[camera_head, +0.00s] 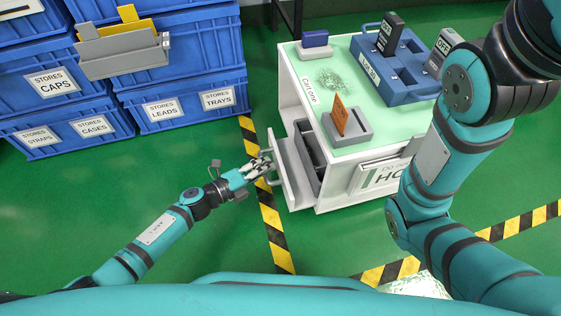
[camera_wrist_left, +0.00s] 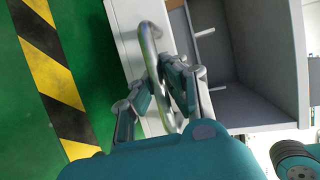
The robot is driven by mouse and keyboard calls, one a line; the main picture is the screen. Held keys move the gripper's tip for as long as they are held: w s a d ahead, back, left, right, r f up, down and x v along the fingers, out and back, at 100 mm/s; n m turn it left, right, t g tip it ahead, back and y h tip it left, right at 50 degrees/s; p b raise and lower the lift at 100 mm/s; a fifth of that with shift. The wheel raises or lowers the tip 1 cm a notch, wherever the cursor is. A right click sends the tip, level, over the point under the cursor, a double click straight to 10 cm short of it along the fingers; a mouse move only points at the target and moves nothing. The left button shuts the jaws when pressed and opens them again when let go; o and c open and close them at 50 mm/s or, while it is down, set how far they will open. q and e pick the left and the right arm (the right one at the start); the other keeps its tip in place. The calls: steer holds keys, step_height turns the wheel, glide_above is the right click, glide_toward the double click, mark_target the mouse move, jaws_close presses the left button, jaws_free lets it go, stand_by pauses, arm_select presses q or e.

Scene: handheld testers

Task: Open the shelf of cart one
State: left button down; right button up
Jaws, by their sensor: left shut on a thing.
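My left gripper (camera_head: 264,166) is at the drawer front and shut on the metal handle. In the left wrist view the curved handle (camera_wrist_left: 153,70) passes between the fingers of the left gripper (camera_wrist_left: 165,88), and the open drawer inside (camera_wrist_left: 245,100) shows beyond. My right arm crosses the right side of the head view; its gripper is out of view.
On the cart top stand a blue rack (camera_head: 405,88) with dark handheld testers (camera_head: 390,35), a grey holder (camera_head: 347,127) with an orange card, and a small blue block (camera_head: 315,38). Blue crates (camera_head: 185,75) stand at the left. Green floor with striped tape (camera_head: 272,225) is clear before the drawer.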

arm_select(q)
steer(key=s+a, duration=0.4)
steer(key=a, duration=0.9)
steer(key=shift+s+p, duration=0.2)
steer(key=shift+p, duration=0.2)
steer(key=shift+f, duration=0.1)
steer(key=c, duration=1.3)
jaws_free()
steer(key=shift+c, duration=0.2)
steer(key=v, duration=1.2)
